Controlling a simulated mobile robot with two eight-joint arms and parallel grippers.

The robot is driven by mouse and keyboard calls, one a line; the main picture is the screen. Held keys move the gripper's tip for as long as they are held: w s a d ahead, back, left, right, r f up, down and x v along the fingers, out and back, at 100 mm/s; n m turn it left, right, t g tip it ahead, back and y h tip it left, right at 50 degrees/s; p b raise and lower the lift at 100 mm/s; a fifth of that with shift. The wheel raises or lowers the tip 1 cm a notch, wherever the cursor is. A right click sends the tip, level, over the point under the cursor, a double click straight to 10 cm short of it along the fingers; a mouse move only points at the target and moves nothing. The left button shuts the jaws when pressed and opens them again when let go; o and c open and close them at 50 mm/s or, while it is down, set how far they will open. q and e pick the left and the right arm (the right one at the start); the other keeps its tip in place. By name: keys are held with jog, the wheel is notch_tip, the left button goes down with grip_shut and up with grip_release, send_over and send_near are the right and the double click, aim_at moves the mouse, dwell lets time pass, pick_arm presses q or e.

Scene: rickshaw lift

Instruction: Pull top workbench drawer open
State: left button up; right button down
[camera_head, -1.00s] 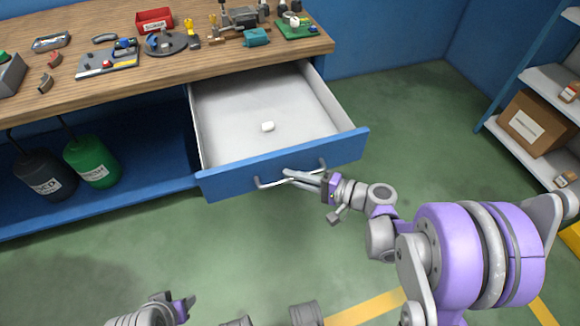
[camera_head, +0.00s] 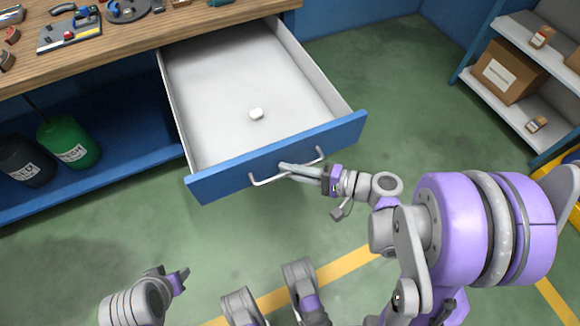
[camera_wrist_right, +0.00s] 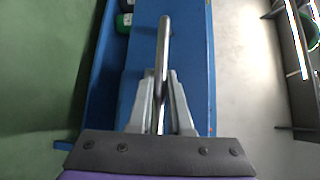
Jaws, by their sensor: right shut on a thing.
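The top drawer (camera_head: 225,172) of the workbench (camera_head: 100,50) is pulled well out, with a blue front and a pale inside. My right gripper (camera_head: 286,168) is shut on the drawer's silver bar handle (camera_head: 265,181), near the handle's middle. In the right wrist view, the fingers (camera_wrist_right: 160,105) close on both sides of the handle (camera_wrist_right: 164,45). My left gripper (camera_head: 182,279) is at the lower left, apart from the drawer; its fingers are too small to judge.
Tools and parts lie on the wooden benchtop. A green bottle (camera_head: 68,142) and a dark bottle (camera_head: 25,160) stand on the lower shelf at left. A shelf unit with a cardboard box (camera_head: 508,68) stands at right. Green floor in front of the drawer is free.

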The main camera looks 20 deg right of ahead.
jog(key=c, duration=0.8)
grip_release()
jog(key=shift+c, duration=0.2)
jog(key=shift+d, duration=0.15)
jog(key=p+v, duration=0.1)
jog(key=v, duration=0.9)
jog(key=shift+s+d, duration=0.15)
jog(key=shift+s, duration=0.15)
jog(key=shift+r, duration=0.1)
